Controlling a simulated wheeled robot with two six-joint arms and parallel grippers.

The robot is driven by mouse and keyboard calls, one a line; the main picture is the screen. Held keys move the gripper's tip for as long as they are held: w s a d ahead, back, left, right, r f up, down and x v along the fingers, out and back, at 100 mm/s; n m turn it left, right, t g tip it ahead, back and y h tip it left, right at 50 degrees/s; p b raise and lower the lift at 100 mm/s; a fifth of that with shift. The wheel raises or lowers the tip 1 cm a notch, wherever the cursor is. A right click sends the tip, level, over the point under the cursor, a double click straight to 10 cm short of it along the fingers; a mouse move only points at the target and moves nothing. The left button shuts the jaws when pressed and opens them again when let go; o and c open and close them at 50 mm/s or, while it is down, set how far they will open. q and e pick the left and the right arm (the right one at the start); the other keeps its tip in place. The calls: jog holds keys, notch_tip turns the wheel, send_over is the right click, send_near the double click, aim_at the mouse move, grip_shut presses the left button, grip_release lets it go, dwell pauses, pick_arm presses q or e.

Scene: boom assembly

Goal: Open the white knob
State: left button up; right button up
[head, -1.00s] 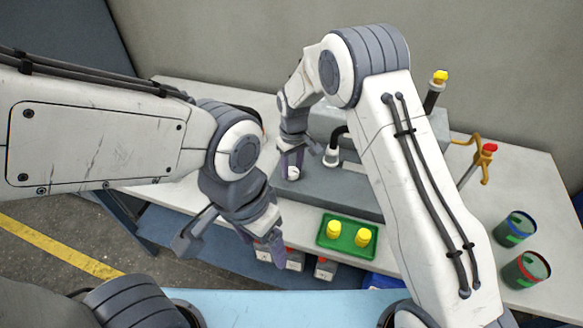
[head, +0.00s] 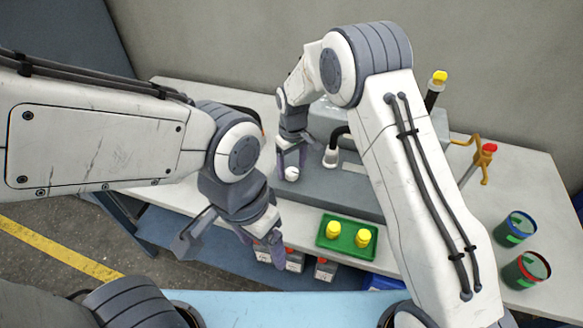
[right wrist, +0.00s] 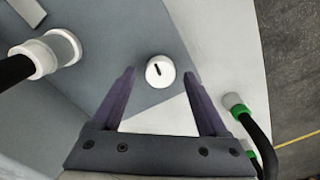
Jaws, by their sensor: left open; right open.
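The white knob (right wrist: 160,71) is round with a dark slot mark and sits on the grey unit (right wrist: 125,45). In the head view the knob (head: 292,173) shows low at the left end of the grey unit. My right gripper (right wrist: 160,75) is open, with its two purple fingers on either side of the knob in the right wrist view. There is a gap between each finger and the knob, so no touch shows. In the head view my right gripper (head: 290,160) is just above the knob. My left gripper (head: 228,248) is open and empty, in front of the table's front edge.
A black hose with a white fitting (right wrist: 55,52) stands beside the knob; a green-ended hose (right wrist: 238,108) is opposite. A green tray (head: 345,236) with two yellow pieces lies in front. Two cans (head: 515,230) stand at the right. Boxes sit on the lower shelf.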

aim_at(292, 171)
pick_arm(q)
notch_tip(292, 171, down, 2)
jog(key=shift+f+b, duration=0.1)
jog(key=shift+b, duration=0.85)
pick_arm(e)
notch_tip(292, 171, up, 10)
jog(key=shift+f, duration=0.1)
